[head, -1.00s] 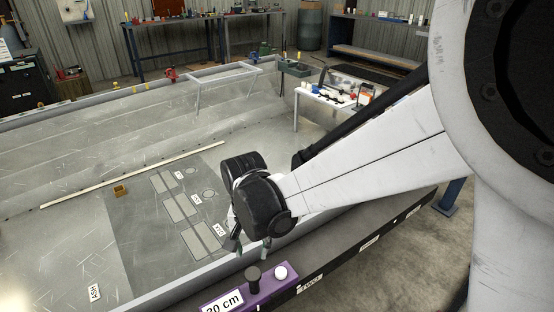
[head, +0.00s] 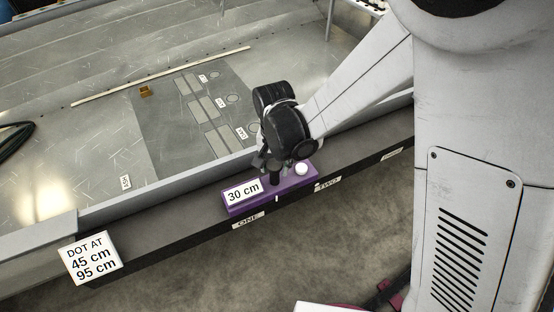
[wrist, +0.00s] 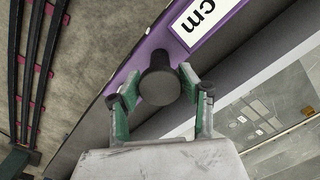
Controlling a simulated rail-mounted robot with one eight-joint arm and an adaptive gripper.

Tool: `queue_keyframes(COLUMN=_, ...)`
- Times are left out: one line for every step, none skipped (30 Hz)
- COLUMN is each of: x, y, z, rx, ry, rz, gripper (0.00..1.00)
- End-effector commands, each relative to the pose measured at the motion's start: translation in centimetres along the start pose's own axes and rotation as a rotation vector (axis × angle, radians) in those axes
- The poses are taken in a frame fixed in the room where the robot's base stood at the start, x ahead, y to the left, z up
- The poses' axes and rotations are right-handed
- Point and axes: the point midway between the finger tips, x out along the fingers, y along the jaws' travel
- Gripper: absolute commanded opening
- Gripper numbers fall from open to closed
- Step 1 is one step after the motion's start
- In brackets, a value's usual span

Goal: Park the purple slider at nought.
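The purple slider (head: 295,190) sits on the long dark rail (head: 170,226), marked "30 cm" on a white label (head: 243,190). It carries an upright black knob (head: 275,178) and a white round button (head: 301,169) to its right. A white tick shows on its front face, between the rail's ONE and TWO labels. My gripper (head: 266,164) is down at the black knob. In the wrist view, its green fingers (wrist: 156,90) stand on either side of the knob (wrist: 160,80), with a small gap showing at the left finger. Nought is not legible on the rail.
A sign (head: 90,258) reading "DOT AT 45 cm 95 cm" stands at the rail's left end. Rail labels ONE (head: 248,219) and TWO (head: 327,183) are on the front face. The hull wall runs close behind the rail. Rail top left of the slider is clear up to the sign.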

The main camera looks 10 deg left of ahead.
Motion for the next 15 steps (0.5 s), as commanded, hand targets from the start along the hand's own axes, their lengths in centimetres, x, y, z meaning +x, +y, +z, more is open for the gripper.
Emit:
queue_keyframes(x=0.8, y=0.0, z=0.0, rx=0.0, ry=0.0, rz=0.0, gripper=0.39)
queue_keyframes(x=1.1, y=0.0, z=0.0, rx=0.0, ry=0.0, rz=0.0, gripper=0.39)
queue_keyframes(x=1.5, y=0.0, z=0.0, rx=0.0, ry=0.0, rz=0.0, gripper=0.39)
queue_keyframes(x=1.7, y=0.0, z=0.0, rx=0.0, ry=0.0, rz=0.0, gripper=0.39)
queue_keyframes(x=1.9, y=0.0, z=0.0, rx=0.0, ry=0.0, rz=0.0, gripper=0.39)
queue_keyframes(x=2.1, y=0.0, z=0.0, rx=0.0, ry=0.0, rz=0.0, gripper=0.39)
queue_keyframes(x=2.1, y=0.0, z=0.0, rx=0.0, ry=0.0, rz=0.0, gripper=0.39)
queue_keyframes(x=2.2, y=0.0, z=0.0, rx=0.0, ry=0.0, rz=0.0, gripper=0.39)
queue_keyframes(x=2.3, y=0.0, z=0.0, rx=0.0, ry=0.0, rz=0.0, gripper=0.39)
queue_keyframes(x=2.3, y=0.0, z=0.0, rx=0.0, ry=0.0, rz=0.0, gripper=0.39)
queue_keyframes(x=2.3, y=0.0, z=0.0, rx=0.0, ry=0.0, rz=0.0, gripper=0.39)
queue_keyframes(x=2.3, y=0.0, z=0.0, rx=0.0, ry=0.0, rz=0.0, gripper=0.39)
queue_keyframes(x=2.3, y=0.0, z=0.0, rx=0.0, ry=0.0, rz=0.0, gripper=0.39)
queue_keyframes(x=2.3, y=0.0, z=0.0, rx=0.0, ry=0.0, rz=0.0, gripper=0.39)
queue_keyframes(x=2.3, y=0.0, z=0.0, rx=0.0, ry=0.0, rz=0.0, gripper=0.39)
